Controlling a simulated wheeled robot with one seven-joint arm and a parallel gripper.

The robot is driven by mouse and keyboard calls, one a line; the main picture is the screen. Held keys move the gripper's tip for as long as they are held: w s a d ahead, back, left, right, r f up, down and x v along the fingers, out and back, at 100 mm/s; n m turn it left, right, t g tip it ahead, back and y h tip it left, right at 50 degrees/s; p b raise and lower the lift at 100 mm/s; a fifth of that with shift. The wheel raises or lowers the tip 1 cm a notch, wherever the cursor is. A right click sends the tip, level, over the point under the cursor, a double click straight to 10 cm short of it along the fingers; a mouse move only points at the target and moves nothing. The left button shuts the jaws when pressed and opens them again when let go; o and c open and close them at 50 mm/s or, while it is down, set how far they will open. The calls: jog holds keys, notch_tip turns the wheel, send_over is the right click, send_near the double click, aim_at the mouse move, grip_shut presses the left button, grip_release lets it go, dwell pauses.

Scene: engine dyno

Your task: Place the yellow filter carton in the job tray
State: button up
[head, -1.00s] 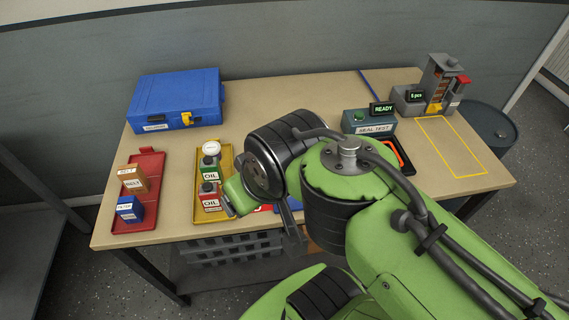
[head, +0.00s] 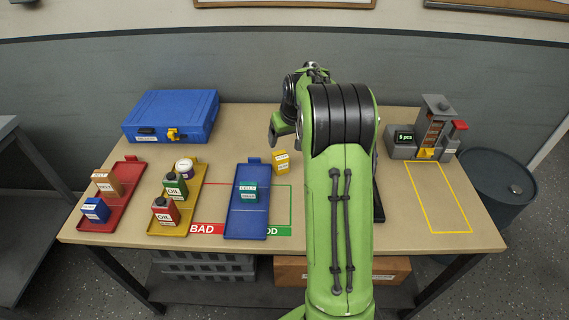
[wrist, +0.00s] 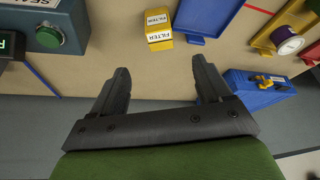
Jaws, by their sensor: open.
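The yellow filter carton (head: 281,162) stands on the bench just behind and right of the blue tray. In the wrist view the carton (wrist: 158,29) lies ahead of my gripper (wrist: 160,80), roughly between the lines of its fingers. The fingers are apart and empty, and the carton is outside them. In the head view my gripper (head: 277,128) is behind the carton, partly hidden by my arm. No label shows which tray is the job tray.
A red tray (head: 97,224) holds orange and blue cartons. A yellow tray (head: 160,229) holds two oil bottles and a white-lidded jar. A blue case (head: 172,115) stands at back left. A grey machine (head: 433,128) and yellow-outlined area (head: 437,197) are right. My arm hides the seal tester's place.

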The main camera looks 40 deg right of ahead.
aim_at(281, 156)
jog(key=b+x, duration=0.2)
jog(key=x, duration=1.1)
jog(key=shift+f+b, duration=0.3)
jog(key=shift+b, duration=0.05)
jog(key=shift+r, duration=0.1)
